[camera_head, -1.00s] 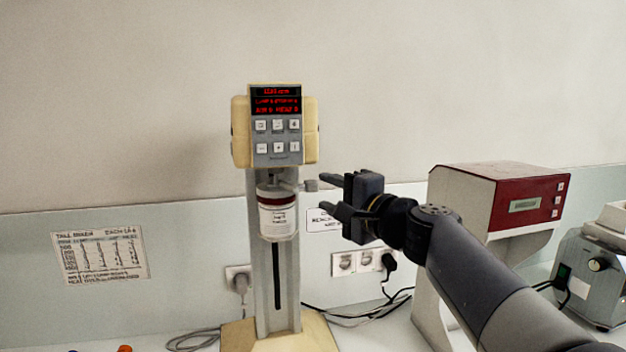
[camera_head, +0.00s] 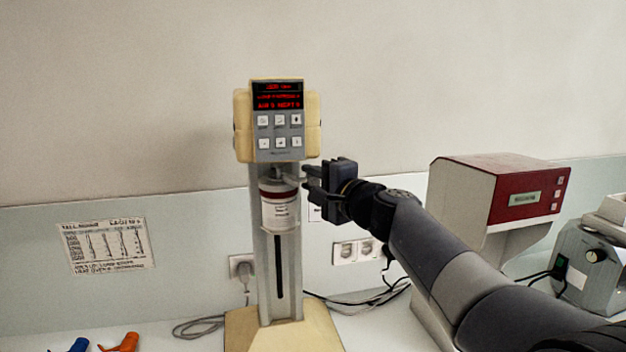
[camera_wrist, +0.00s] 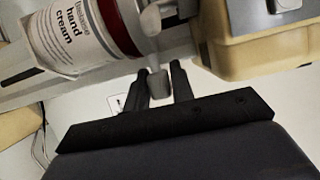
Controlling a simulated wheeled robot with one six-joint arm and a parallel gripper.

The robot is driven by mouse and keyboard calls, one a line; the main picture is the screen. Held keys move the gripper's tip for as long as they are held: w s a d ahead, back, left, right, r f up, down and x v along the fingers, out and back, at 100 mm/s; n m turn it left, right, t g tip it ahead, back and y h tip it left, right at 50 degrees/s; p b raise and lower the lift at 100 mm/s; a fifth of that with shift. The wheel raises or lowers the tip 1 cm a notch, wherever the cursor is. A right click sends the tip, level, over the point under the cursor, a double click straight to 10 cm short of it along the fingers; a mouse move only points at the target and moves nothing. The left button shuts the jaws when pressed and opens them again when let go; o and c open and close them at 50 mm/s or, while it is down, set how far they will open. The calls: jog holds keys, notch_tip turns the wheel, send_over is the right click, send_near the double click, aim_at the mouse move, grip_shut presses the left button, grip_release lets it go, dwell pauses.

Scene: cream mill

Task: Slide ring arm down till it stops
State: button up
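The cream mill has a grey column (camera_head: 290,275) with a dark slot below its keypad head. The ring arm's grey knob (camera_wrist: 159,84) shows in the wrist view, its stem running up beside the jar. A white hand cream jar (camera_head: 280,212) with a dark red band hangs upright under the head, also in the wrist view (camera_wrist: 80,38). My gripper (camera_head: 309,179) reaches in from the right. Its fingers (camera_wrist: 160,82) lie on both sides of the knob and look shut on it. In the head view, the fingers hide most of the knob.
A red and white device (camera_head: 500,190) and a grey device (camera_head: 592,265) stand to the right. Blue (camera_head: 79,345) and orange (camera_head: 122,342) items lie at the lower left. Sockets and cables (camera_head: 357,251) are behind. The mill's cream base (camera_head: 270,330) is below.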

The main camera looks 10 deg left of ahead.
grip_shut()
notch_tip(320, 180, down, 6)
jog(key=b, duration=0.8)
jog(key=shift+o, duration=2.1)
grip_release()
